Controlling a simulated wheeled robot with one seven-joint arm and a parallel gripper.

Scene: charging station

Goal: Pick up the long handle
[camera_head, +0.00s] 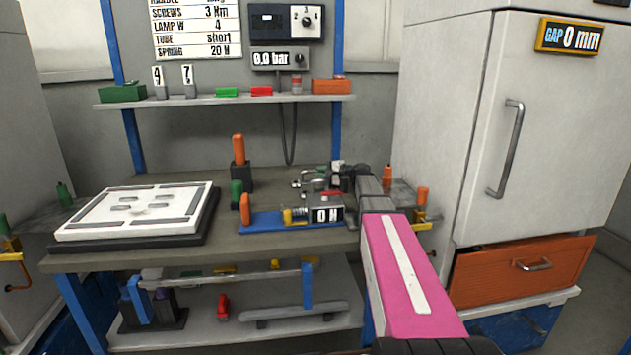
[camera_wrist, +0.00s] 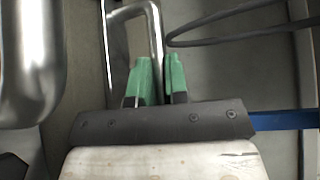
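A bent chrome handle (camera_wrist: 156,36) shows in the wrist view, and one straight leg of it runs between my gripper's green fingertips (camera_wrist: 159,75). The fingers lie close against both sides of this leg, and my gripper appears shut on it. In the head view my gripper (camera_head: 338,178) is over the bench's right half, partly hidden by my arm. Small chrome pieces (camera_head: 308,183) show just left of it. A large, smooth chrome part (camera_wrist: 28,50) stands close at the left edge of the wrist view. I cannot tell the handle's full length.
A device reading "0 N" (camera_head: 326,213) on a blue base is just below my gripper. A black block with an orange grip (camera_head: 239,150) stands left of it. A white panel (camera_head: 140,211) covers the bench's left. The shelf (camera_head: 205,102) and hanging cable (camera_head: 289,150) are behind.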

